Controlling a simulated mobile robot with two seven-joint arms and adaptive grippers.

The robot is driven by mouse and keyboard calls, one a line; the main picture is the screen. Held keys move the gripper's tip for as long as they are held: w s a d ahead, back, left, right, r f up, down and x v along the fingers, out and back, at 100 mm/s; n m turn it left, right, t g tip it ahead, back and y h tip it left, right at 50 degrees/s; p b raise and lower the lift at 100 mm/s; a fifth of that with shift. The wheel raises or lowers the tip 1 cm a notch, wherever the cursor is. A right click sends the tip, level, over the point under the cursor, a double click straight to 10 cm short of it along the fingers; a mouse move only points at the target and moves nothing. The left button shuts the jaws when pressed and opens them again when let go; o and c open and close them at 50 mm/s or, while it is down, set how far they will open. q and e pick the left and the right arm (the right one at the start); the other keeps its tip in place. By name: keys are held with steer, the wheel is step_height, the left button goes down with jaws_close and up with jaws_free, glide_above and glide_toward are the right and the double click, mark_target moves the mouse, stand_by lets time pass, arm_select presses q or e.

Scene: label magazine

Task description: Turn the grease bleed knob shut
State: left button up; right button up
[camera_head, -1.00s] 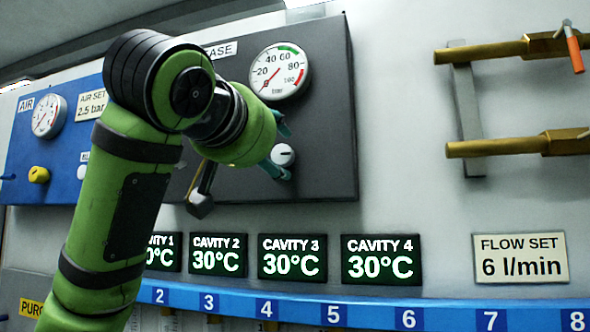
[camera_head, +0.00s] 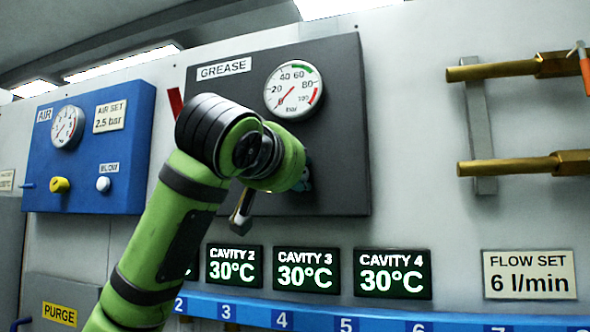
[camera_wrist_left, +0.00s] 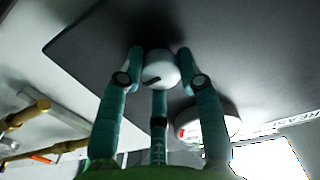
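The grease bleed knob is a small round white knob with a dark marker line; in the left wrist view the knob (camera_wrist_left: 161,70) sits between my teal fingers. My left gripper (camera_wrist_left: 161,62) has a fingertip against each side of it and a third finger below it in the picture, so it looks shut on the knob. In the head view my left gripper (camera_head: 304,176) reaches the dark grease panel (camera_head: 342,130) below the pressure gauge (camera_head: 293,90), and my green wrist hides the knob. My right gripper is in neither view.
The blue air panel (camera_head: 131,150) with a yellow knob (camera_head: 60,185) is at the left. Cavity displays (camera_head: 392,273) and a blue numbered rail (camera_head: 380,325) lie below. Brass pipes (camera_head: 510,167) stick out at the right. The wall between the grease panel and pipes is clear.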

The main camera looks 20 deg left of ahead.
arm_select(q)
steer(key=n+b, duration=0.2)
steer(key=n, duration=0.7)
steer(key=n+b, duration=0.2)
steer(key=n, duration=0.6)
steer(key=shift+a+n+b, duration=0.2)
steer(key=shift+n+b, duration=0.1)
steer(key=shift+n, duration=0.1)
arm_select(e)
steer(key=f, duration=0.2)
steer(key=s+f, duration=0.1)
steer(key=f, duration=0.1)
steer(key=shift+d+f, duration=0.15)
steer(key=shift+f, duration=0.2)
arm_select(q)
steer(key=o, duration=1.1)
steer(key=shift+a, duration=0.2)
steer(key=shift+d, duration=0.1)
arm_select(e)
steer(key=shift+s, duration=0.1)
